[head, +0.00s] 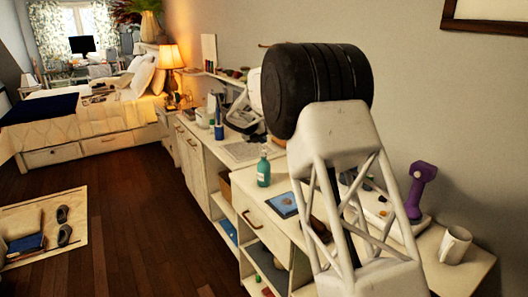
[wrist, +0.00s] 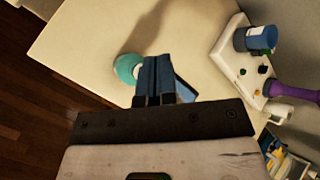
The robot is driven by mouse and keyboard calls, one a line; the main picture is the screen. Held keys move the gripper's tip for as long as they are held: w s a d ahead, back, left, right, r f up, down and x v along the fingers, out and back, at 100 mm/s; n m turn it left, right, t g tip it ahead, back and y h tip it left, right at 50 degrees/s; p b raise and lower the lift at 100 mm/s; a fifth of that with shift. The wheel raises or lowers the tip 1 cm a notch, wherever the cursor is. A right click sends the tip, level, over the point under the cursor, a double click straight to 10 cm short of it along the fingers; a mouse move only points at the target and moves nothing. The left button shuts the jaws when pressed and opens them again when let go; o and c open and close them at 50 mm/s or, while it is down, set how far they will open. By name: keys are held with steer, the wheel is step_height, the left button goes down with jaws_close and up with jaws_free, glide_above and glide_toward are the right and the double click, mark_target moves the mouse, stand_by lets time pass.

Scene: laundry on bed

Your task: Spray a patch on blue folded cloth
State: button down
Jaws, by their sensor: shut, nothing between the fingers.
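A teal bottle (head: 264,170) stands upright on the white counter; in the wrist view its rounded teal shape (wrist: 126,67) is beside my fingertips, partly hidden by them. My gripper (wrist: 157,62) is shut and empty above the counter; I cannot tell if it touches the bottle. In the head view my arm hides it. A dark blue cloth (head: 38,107) lies flat on the far bed. A small blue flat item (head: 283,204) with a brownish spot lies on the counter near the bottle; I cannot tell whether it is cloth.
A purple upright object (head: 421,188) and a white mug (head: 455,245) stand at the counter's right end. A pale board (wrist: 228,60) bears a blue can (wrist: 257,39). A floor tray (head: 75,200) holds shoes and a blue item. Wooden floor is clear between counter and tray.

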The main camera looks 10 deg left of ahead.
steer(key=shift+r, duration=1.25)
steer(key=shift+s+d+r, duration=0.1)
steer(key=shift+d+r, duration=0.05)
steer(key=shift+d, duration=0.05)
steer(key=s+d+r+m+g, duration=0.1)
steer(key=s+d+r+m, duration=0.4)
steer(key=s+d, duration=0.45)
steer(key=s+d+r+m+g+y, duration=0.1)
steer(key=s+d+r+m, duration=0.2)
steer(key=s+d+m, duration=0.55)
steer(key=s+d+r+m+g, duration=0.2)
steer(key=s+d+r+m, duration=0.25)
steer(key=s+d, duration=0.65)
steer(key=s+d+f+m+y, duration=0.1)
steer(key=s+d+f+m, duration=0.2)
steer(key=s+m, duration=0.4)
steer(key=s+d+f+m+y, duration=0.1)
steer(key=s+d+f+m, duration=0.3)
steer(key=s, duration=1.6)
steer(key=s+d+f+m+g+y, duration=0.1)
steer(key=s+d+m, duration=0.6)
steer(key=s, duration=0.7)
step_height(320, 180, down, 2)
steer(key=m+y, duration=0.1)
steer(key=m, duration=0.1)
steer(key=shift+s+f+m, duration=0.2)
steer(key=shift+m, duration=0.1)
